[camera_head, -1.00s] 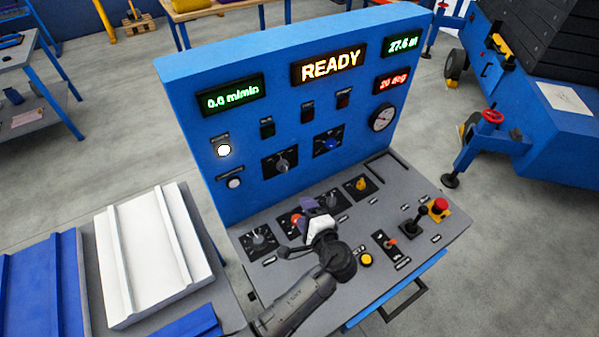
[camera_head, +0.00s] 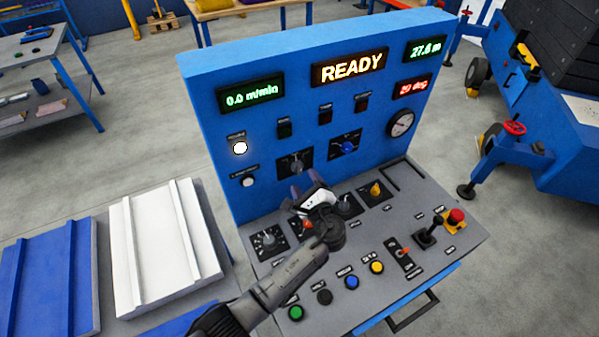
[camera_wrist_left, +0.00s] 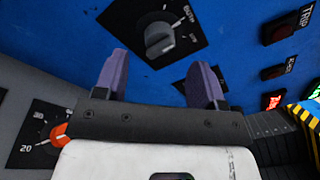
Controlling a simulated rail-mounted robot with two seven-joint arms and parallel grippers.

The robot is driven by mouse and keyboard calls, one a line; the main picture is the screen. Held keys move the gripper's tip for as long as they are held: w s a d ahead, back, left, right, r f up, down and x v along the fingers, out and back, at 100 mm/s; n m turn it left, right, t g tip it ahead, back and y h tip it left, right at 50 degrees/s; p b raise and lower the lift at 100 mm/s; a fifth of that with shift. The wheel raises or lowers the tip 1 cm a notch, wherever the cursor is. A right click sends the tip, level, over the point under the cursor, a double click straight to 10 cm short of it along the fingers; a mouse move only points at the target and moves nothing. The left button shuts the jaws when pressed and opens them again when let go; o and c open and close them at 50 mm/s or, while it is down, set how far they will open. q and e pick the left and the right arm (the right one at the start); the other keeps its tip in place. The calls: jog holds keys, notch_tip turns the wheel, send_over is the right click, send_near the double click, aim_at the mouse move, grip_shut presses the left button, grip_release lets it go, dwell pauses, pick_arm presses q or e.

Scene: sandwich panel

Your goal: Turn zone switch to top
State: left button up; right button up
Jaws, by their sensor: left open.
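A grey rotary switch (camera_head: 296,163) on a black plate sits low on the upright blue panel. It fits the zone switch, but its name label is not readable. My left gripper (camera_head: 308,187) is in front of and below this switch, over the sloped desk. Its two purple fingers (camera_wrist_left: 158,82) are open, empty and apart from the knob. My right gripper is not in view.
A blue-knobbed switch (camera_head: 347,147) is to the right on the panel. The sloped desk holds several dials, an orange-red knob (camera_wrist_left: 62,133), coloured buttons, a black lever (camera_head: 428,236) and a red emergency button (camera_head: 456,216).

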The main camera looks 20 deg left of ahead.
aim_at(300, 173)
pick_arm(q)
jog(key=shift+x, duration=2.45)
jog(key=shift+c, duration=0.3)
jog(key=c, duration=0.9)
jog(key=shift+o, duration=0.2)
jog(key=shift+f+n+b, duration=0.25)
jog(key=shift+n+b, duration=0.15)
jog(key=shift+b, duration=0.55)
jog(key=n+b, duration=0.5)
jog(key=b, duration=0.1)
jog(key=shift+f+n+y, duration=0.15)
jog(key=shift+n+y, duration=0.15)
jog(key=shift+n+b, duration=0.9)
jog(key=shift+b, duration=0.35)
jog(key=shift+n+b, duration=0.5)
jog(key=shift+n, duration=0.1)
jog(key=shift+r, duration=0.2)
